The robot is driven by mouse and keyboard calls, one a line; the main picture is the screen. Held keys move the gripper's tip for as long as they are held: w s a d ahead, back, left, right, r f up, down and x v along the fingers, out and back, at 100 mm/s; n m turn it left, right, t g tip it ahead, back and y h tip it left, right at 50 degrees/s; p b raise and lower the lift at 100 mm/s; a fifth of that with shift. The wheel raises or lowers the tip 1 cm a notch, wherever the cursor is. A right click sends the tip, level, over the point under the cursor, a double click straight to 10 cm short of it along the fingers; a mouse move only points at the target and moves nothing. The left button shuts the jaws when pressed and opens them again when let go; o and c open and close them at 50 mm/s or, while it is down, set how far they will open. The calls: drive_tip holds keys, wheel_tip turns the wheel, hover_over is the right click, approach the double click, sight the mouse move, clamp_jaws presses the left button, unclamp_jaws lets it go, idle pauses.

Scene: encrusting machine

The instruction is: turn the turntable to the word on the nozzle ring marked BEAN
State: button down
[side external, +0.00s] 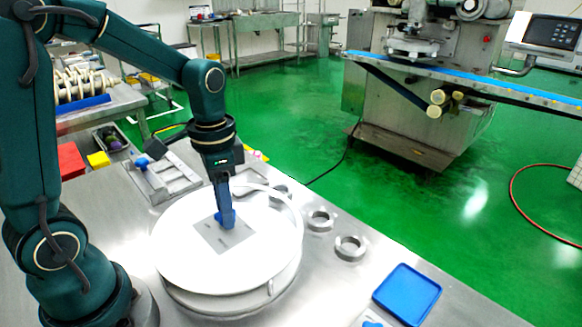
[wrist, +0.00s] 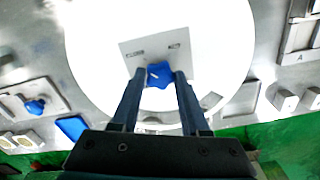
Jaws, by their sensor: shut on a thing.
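The white round turntable (side external: 180,245) stands on the steel table and also fills the upper middle of the wrist view (wrist: 100,50). A grey square plate (side external: 237,238) with small dark labels lies at its centre; it also shows in the wrist view (wrist: 150,47). A blue star-shaped knob (wrist: 159,75) with a pale pointer mark sits on this plate. My gripper (wrist: 160,77) is shut on the knob, one finger on each side; in the side view it reaches down to the plate (side external: 226,218). The label words are too small to read, so I cannot tell which is BEAN.
Metal rings (side external: 350,247) stand right of the turntable. A blue tray (side external: 408,294) lies at the table's front right. A curved rim partly surrounds the turntable.

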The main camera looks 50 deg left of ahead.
drive_tip(key=shift+r+m, duration=0.1)
drive_tip(key=shift+m, duration=0.2)
drive_tip(key=m, duration=1.3)
drive_tip(key=shift+m, duration=0.3)
drive_tip(key=m, duration=0.3)
drive_tip(key=shift+m, duration=0.3)
drive_tip(key=m, duration=0.3)
drive_tip(key=shift+m, duration=0.3)
drive_tip(key=m, duration=0.6)
drive_tip(key=shift+m, duration=0.4)
drive_tip(key=shift+c, duration=2)
unclamp_jaws()
